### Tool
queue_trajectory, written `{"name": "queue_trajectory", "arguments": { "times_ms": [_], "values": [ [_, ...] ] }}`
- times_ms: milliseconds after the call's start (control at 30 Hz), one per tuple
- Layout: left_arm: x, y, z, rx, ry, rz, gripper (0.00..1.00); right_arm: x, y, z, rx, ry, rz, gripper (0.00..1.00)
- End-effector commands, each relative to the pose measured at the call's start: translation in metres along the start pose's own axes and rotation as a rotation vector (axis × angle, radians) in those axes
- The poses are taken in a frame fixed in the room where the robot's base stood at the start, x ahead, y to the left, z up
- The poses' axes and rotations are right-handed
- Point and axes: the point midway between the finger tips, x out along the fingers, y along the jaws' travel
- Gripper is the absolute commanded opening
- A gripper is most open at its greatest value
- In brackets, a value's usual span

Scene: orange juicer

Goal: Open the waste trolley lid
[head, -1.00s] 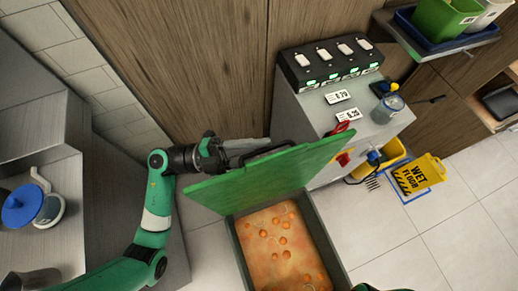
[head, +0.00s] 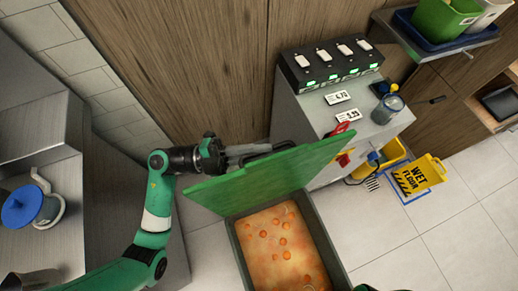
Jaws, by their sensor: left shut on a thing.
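The waste trolley (head: 240,248) stands in the lower middle of the head view, a dark grey bin with orange liquid and several small orange pieces inside. Its green lid (head: 262,171) is raised and tilted up over the bin's far side, with the opening uncovered. A dark handle bar (head: 268,153) runs along the lid's far face. My left gripper (head: 240,155) reaches in from the left behind the lid and is shut on the lid's handle; the lid partly hides its fingertips. My right gripper is not in view; only a bit of green arm shows at the bottom edge.
A grey cabinet (head: 345,110) with a black switch box (head: 328,68) on top stands behind the lid. A yellow wet-floor sign (head: 417,176) and a yellow bucket (head: 392,156) stand to the right. A steel counter is at left. The tiled floor at lower right is clear.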

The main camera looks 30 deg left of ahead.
Motion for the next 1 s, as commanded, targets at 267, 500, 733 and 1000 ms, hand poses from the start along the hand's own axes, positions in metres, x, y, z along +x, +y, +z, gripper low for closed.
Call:
{"name": "queue_trajectory", "arguments": {
  "times_ms": [267,500,733,1000],
  "values": [
    [0.000,0.000,0.000,0.000,0.000,0.000,0.00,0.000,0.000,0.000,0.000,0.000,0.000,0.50],
    [0.000,0.000,0.000,0.000,0.000,0.000,0.00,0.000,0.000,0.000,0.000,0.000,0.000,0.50],
    [0.000,0.000,0.000,0.000,0.000,0.000,0.00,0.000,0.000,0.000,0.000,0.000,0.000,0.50],
    [0.007,0.003,-0.015,0.027,0.001,0.016,0.00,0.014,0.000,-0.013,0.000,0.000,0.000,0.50]
  ]
}}
